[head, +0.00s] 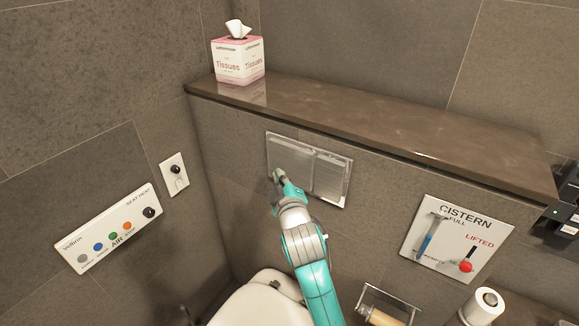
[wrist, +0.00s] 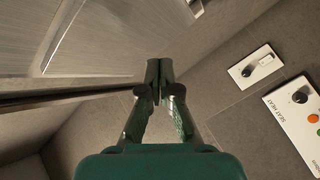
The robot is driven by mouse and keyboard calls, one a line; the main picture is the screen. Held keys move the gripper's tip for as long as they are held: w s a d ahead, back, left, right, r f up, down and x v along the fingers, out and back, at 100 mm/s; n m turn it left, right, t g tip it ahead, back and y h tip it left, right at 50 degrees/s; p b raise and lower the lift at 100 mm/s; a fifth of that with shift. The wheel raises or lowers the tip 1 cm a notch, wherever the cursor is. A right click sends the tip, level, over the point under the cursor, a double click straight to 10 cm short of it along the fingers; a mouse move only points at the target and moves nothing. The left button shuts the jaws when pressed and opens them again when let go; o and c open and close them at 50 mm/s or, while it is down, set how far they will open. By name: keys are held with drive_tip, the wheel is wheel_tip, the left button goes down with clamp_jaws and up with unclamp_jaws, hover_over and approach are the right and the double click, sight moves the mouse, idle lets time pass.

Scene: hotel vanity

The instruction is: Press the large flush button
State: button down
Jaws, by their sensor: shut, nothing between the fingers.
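A brushed-metal flush plate with two buttons is set in the tiled wall below the ledge in the head view. The large flush button (head: 291,156) is its left, wider part; the small button (head: 329,175) is on the right. In the wrist view the large button (wrist: 115,40) fills the upper left. My gripper (head: 278,174) is shut and empty, its tips in front of the lower left part of the large button. In the wrist view my gripper (wrist: 158,70) shows its fingertips together by the plate's edge. I cannot tell whether they touch it.
A tissue box (head: 238,60) stands on the brown ledge (head: 380,117) above. A cistern panel (head: 455,238) is right, a seat-heat panel (head: 112,228) and a small knob plate (head: 174,175) left. The toilet (head: 262,302) and a paper roll (head: 484,306) are below.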

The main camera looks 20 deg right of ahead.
drive_tip(key=s+a, duration=0.2)
drive_tip(key=shift+a, duration=0.4)
idle(0.6)
drive_tip(key=s+f+m+g+y, duration=0.1)
drive_tip(key=s+f, duration=0.8)
drive_tip(key=s, duration=0.3)
drive_tip(key=s+f+m+y, duration=0.1)
drive_tip(key=s+f+m, duration=0.1)
drive_tip(key=s+f, duration=0.9)
drive_tip(key=s+r+m, duration=0.2)
drive_tip(key=s, duration=1.2)
drive_tip(key=s+d+r+m+g, duration=0.1)
drive_tip(key=s+r+m, duration=0.2)
drive_tip(key=s, duration=1.2)
drive_tip(key=shift+d+r, duration=0.15)
drive_tip(key=shift+r, duration=0.1)
